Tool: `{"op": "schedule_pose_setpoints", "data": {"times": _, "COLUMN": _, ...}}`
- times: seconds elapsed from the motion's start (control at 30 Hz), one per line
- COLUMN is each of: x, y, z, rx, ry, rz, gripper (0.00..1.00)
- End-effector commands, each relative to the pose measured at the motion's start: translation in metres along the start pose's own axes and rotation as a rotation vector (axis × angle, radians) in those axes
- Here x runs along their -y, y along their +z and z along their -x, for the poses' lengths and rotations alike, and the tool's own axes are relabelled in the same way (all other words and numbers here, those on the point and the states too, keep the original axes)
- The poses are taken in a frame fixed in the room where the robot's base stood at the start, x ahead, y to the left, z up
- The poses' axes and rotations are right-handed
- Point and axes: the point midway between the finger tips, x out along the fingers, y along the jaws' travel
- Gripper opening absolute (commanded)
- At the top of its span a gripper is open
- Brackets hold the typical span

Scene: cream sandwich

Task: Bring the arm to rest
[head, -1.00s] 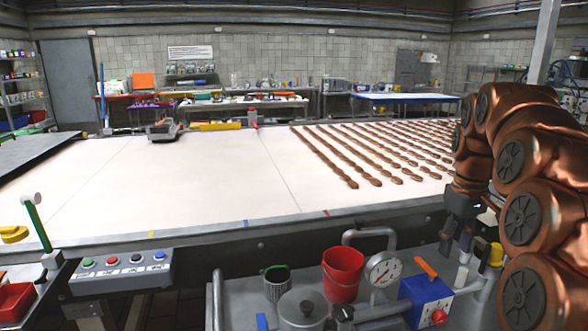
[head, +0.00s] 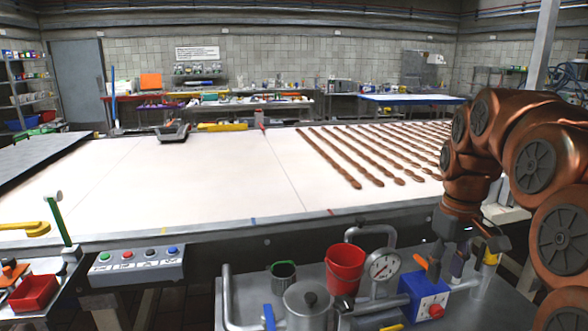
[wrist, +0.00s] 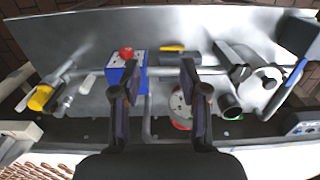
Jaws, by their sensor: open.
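My copper-coloured arm (head: 540,160) stands at the right of the head view, bent over with its wrist pointing down. My gripper (head: 447,265) hangs at its end, above the right part of the grey metal cart (head: 250,310). In the wrist view my gripper (wrist: 160,70) has its two dark fingers apart, with nothing between them. The blue box with a red knob (head: 425,300) is below it in the head view. In the wrist view the blue box (wrist: 125,80) shows beside the left finger, partly hidden by it.
A red bucket (head: 345,268), a round gauge (head: 383,267), a lidded pot (head: 306,302) and a dark cup (head: 284,277) stand on the cart. Behind is a wide white conveyor (head: 200,190) with rows of brown pieces. A button panel (head: 138,265) is at the left.

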Motion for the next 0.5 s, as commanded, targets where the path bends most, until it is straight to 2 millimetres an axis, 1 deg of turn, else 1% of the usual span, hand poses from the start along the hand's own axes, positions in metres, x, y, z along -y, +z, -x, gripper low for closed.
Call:
{"op": "schedule_pose_setpoints", "data": {"times": 0.03, "x": 0.012, "y": 0.009, "z": 0.002, "rx": 0.009, "ry": -0.003, "rz": 0.002, "gripper": 0.44}}
{"op": "schedule_pose_setpoints", "data": {"times": 0.1, "x": 0.028, "y": 0.022, "z": 0.002, "rx": 0.016, "ry": -0.005, "rz": -0.002, "gripper": 0.44}}
{"op": "schedule_pose_setpoints", "data": {"times": 0.27, "x": 0.06, "y": 0.052, "z": -0.005, "rx": 0.033, "ry": -0.009, "rz": -0.021, "gripper": 0.44}}
{"op": "schedule_pose_setpoints", "data": {"times": 0.47, "x": 0.096, "y": 0.096, "z": -0.018, "rx": 0.06, "ry": -0.011, "rz": -0.057, "gripper": 0.44}}
{"op": "schedule_pose_setpoints", "data": {"times": 0.5, "x": 0.103, "y": 0.106, "z": -0.021, "rx": 0.065, "ry": -0.011, "rz": -0.066, "gripper": 0.44}}
